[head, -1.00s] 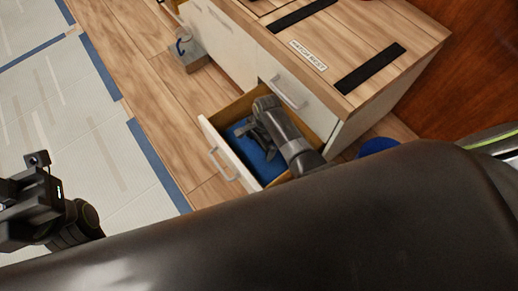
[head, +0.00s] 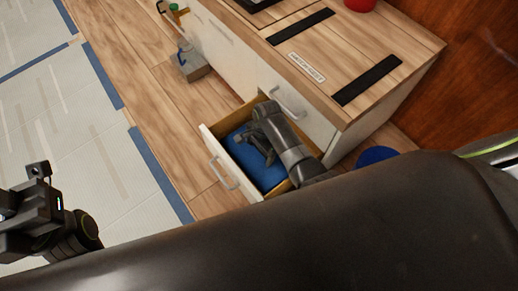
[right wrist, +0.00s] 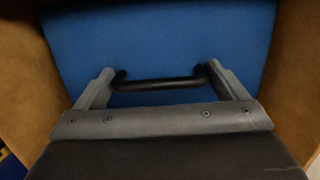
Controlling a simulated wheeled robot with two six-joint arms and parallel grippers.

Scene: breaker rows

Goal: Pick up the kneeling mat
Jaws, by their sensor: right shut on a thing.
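The kneeling mat (head: 262,172) is a blue pad with a black handle (right wrist: 160,84). It is in the open drawer (head: 226,168) of the wooden-topped cabinet. It fills most of the right wrist view (right wrist: 160,35), between the drawer's wooden sides. My right gripper (head: 262,146) reaches down over the mat, its fingers shut on the black handle, one at each end of it. Whether the mat is clear of the drawer floor I cannot tell. My left gripper (head: 22,205) is at the left edge of the head view, away from the drawer; its fingertips are unclear.
The cabinet top (head: 330,45) carries black strips and a white label (head: 306,66). A grey block with a blue loop (head: 193,67) stands on the floor beyond the drawer. A round blue thing (head: 375,155) is right of the drawer. The pale floor at left is clear.

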